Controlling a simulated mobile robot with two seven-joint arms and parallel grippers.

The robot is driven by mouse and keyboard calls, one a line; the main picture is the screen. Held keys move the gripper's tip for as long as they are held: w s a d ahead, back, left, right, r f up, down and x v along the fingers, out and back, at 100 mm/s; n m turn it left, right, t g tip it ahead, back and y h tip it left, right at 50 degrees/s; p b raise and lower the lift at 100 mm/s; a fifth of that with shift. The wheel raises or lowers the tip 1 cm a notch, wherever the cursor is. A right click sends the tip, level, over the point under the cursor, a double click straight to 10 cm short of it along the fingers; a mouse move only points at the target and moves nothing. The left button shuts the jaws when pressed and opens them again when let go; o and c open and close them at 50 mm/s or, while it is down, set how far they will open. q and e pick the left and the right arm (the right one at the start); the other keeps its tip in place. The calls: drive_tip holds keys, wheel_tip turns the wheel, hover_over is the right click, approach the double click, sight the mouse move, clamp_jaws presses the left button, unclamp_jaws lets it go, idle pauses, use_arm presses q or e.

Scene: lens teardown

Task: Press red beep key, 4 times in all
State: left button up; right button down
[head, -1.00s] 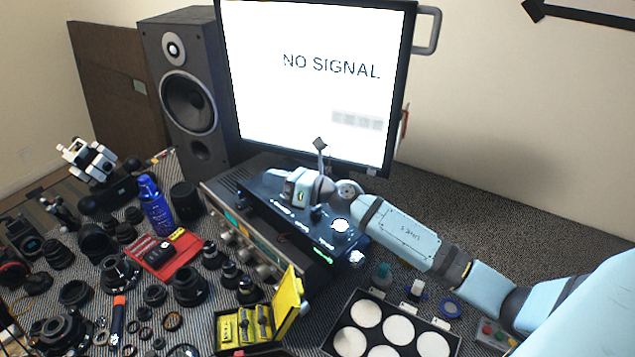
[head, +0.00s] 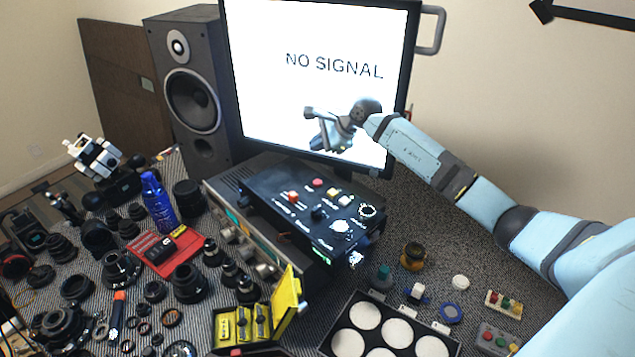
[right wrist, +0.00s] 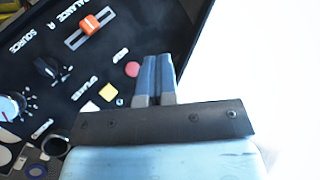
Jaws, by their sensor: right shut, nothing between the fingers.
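The red beep key (head: 318,183) is a small round button near the back edge of the black control panel (head: 262,187). In the right wrist view the key (right wrist: 132,69) shows just left of my fingertips, with small lettering beside it that is hard to read. My right gripper (head: 322,149) is shut and empty, raised above the panel in front of the monitor. In the right wrist view its fingers (right wrist: 156,62) are together, and no contact with the key is visible. My left gripper is not in view.
An orange-red slider (right wrist: 90,25), a yellow key (right wrist: 108,92) and black knobs share the panel. The monitor (head: 300,100) stands close behind. A yellow case (head: 245,325) and a tray of white discs (head: 335,335) lie in front. Small button boxes (head: 503,304) lie at right.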

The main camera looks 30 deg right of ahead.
drive_tip(key=shift+f, duration=0.1)
drive_tip(key=b, duration=0.4)
hover_over(317, 183)
wheel_tip(317, 183, down, 8)
drive_tip(key=shift+s+r, duration=0.1)
drive_tip(key=shift+f, duration=0.45)
drive_tip(key=shift+f, duration=0.1)
idle(1.4)
drive_tip(key=shift+f+b, duration=0.3)
drive_tip(key=shift+b, duration=0.3)
